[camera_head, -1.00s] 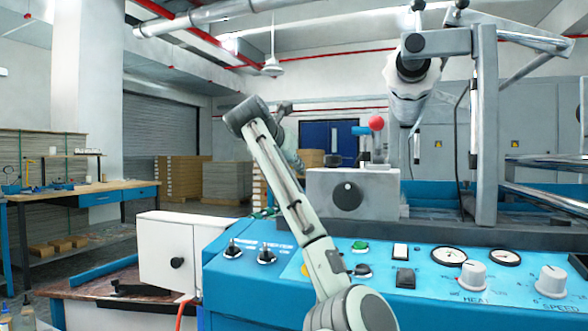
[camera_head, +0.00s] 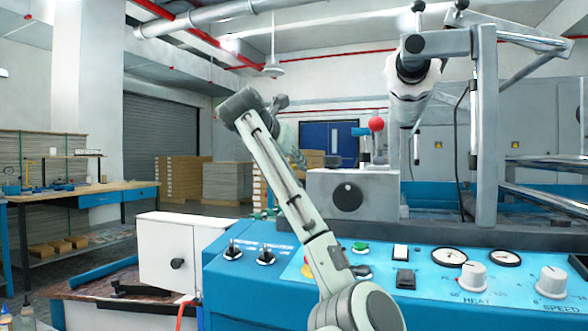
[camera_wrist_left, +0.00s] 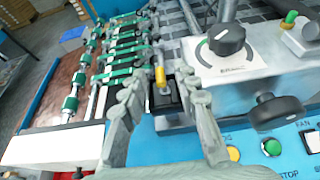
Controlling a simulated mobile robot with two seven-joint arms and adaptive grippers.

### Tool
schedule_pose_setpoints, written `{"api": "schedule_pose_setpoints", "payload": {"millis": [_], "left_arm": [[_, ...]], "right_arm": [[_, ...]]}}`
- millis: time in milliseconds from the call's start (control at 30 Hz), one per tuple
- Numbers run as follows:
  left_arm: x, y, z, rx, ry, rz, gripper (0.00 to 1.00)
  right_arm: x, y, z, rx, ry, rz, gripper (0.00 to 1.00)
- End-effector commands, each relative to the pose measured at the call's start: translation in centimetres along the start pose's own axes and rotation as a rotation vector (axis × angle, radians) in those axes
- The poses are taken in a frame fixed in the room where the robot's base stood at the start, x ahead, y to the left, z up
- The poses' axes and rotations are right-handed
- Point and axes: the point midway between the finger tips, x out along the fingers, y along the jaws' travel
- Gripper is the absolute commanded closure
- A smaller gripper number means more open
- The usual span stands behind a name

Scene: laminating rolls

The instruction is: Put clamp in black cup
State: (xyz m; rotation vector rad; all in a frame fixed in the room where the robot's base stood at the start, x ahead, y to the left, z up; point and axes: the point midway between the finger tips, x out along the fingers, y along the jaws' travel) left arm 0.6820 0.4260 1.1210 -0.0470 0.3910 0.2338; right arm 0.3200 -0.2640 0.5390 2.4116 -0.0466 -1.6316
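My left gripper (camera_wrist_left: 161,84) is open in the left wrist view. Its two grey fingers stand either side of an upright yellow-tipped piece (camera_wrist_left: 160,77) and a small black block or holder (camera_wrist_left: 165,98). I cannot tell whether the fingers touch either one, or whether these are the clamp and the black cup. In the head view the left gripper (camera_head: 296,158) is small and partly hidden behind my forearm. No clamp or black cup can be clearly made out there. My right gripper is in neither view.
A blue control panel (camera_head: 440,305) with knobs and gauges spans the front. A grey box with a black knob (camera_head: 347,196) stands right of my arm. A white box (camera_head: 166,250) is at left. Rollers with green rings (camera_wrist_left: 120,73) lie left of the gripper.

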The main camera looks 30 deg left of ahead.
Motion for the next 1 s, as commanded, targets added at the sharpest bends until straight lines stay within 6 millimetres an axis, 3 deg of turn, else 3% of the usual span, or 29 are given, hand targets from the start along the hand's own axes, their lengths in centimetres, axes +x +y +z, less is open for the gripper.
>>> {"api": "schedule_pose_setpoints", "payload": {"millis": [200,400,600,1000], "left_arm": [[-5.0,0.0,0.1,-0.001,-0.005,0.000,0.70],[-8.3,0.0,0.1,0.000,-0.003,0.001,0.70],[-9.7,0.0,0.0,0.000,-0.001,0.000,0.70],[-9.7,0.0,0.0,0.001,0.000,0.000,0.70]], "right_arm": [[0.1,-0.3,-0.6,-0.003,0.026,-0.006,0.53],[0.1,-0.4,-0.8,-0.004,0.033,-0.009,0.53],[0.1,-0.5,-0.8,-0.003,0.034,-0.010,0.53],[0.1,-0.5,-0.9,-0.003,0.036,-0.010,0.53]]}}
